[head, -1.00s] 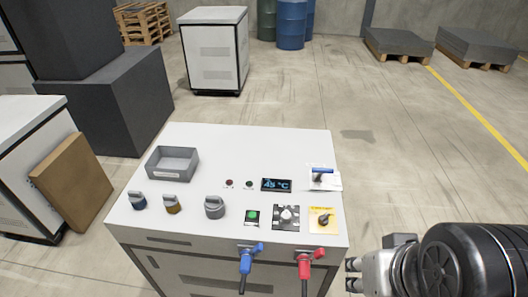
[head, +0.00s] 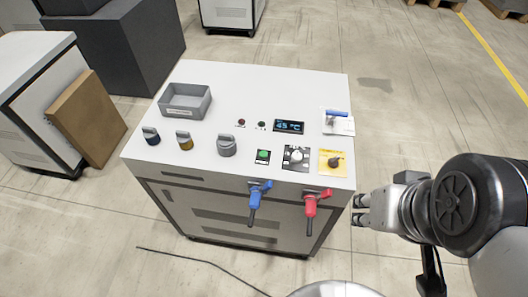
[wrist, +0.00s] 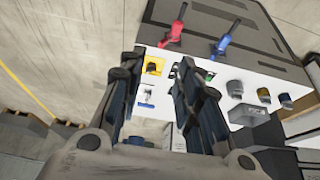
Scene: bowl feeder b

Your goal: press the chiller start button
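The chiller (head: 330,85) is a white cabinet with a control panel on top. A green button on a dark plate (head: 263,156), likely the start button, sits near the panel's front edge, left of a black-and-white rotary knob (head: 296,157). In the wrist view the green button (wrist: 210,76) is partly hidden behind a finger. My gripper (head: 361,210) is off the cabinet's front right corner, apart from the button and touching nothing visible. In the wrist view its two fingers (wrist: 157,66) are spread with nothing between them.
Blue (head: 256,198) and red (head: 312,203) valve handles stick out in front. A grey tray (head: 186,114) and several knobs stand left.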

